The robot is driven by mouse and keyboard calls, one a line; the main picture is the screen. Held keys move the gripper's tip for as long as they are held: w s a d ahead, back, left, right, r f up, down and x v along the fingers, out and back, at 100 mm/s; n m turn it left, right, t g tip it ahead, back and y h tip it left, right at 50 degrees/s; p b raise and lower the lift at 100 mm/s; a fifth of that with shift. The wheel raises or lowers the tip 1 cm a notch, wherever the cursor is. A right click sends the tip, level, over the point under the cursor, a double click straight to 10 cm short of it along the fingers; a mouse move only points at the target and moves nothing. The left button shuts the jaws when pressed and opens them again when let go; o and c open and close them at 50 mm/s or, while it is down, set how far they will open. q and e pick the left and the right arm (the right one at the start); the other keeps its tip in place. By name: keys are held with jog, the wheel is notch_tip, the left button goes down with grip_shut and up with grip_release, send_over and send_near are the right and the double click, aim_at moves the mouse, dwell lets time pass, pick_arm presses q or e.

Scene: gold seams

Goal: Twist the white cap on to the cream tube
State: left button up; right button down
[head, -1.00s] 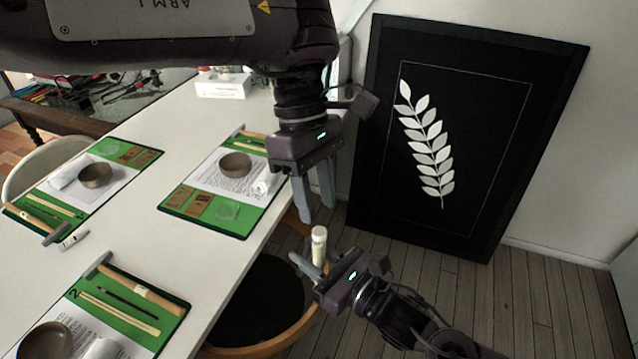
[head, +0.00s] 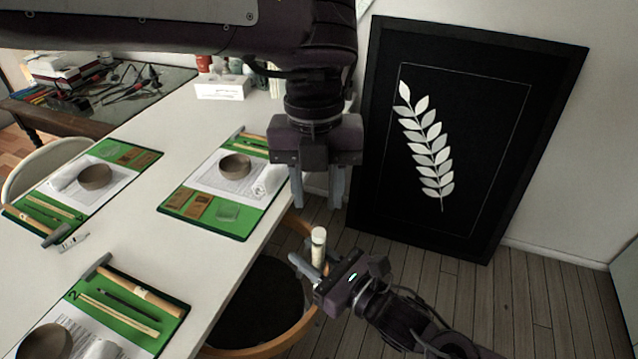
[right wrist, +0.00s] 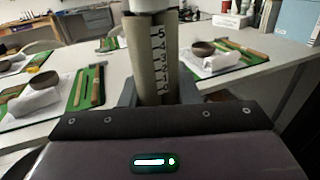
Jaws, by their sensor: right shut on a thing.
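The cream tube (head: 317,257) stands upright in my right gripper (head: 308,270), which is shut on it. In the right wrist view the tube (right wrist: 148,70) shows a dark number scale along its side. The white cap (head: 319,233) sits on the tube's top end; its lower part shows at the top edge of the right wrist view (right wrist: 148,5). How tightly it is seated I cannot tell. My left gripper (head: 317,205) is above the cap, apart from it, pointing down. Its two fingers are spread with an empty gap between them.
A white table (head: 150,205) on the left carries green mats with bowls, papers and sticks. A wooden-rimmed stool (head: 262,345) stands below the grippers by the table edge. A black framed leaf picture (head: 460,130) leans against the wall behind. Floor to the right is clear.

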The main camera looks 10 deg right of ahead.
aim_at(319, 232)
pick_arm(q)
jog(key=n, duration=0.6)
jog(key=shift+s+r+t, duration=0.1)
jog(key=shift+r+t, duration=0.15)
jog(key=shift+t, duration=0.05)
jog(key=n, duration=0.4)
jog(key=shift+r, duration=0.1)
jog(key=shift+f, duration=4.05)
jog(key=shift+c, duration=0.5)
grip_shut()
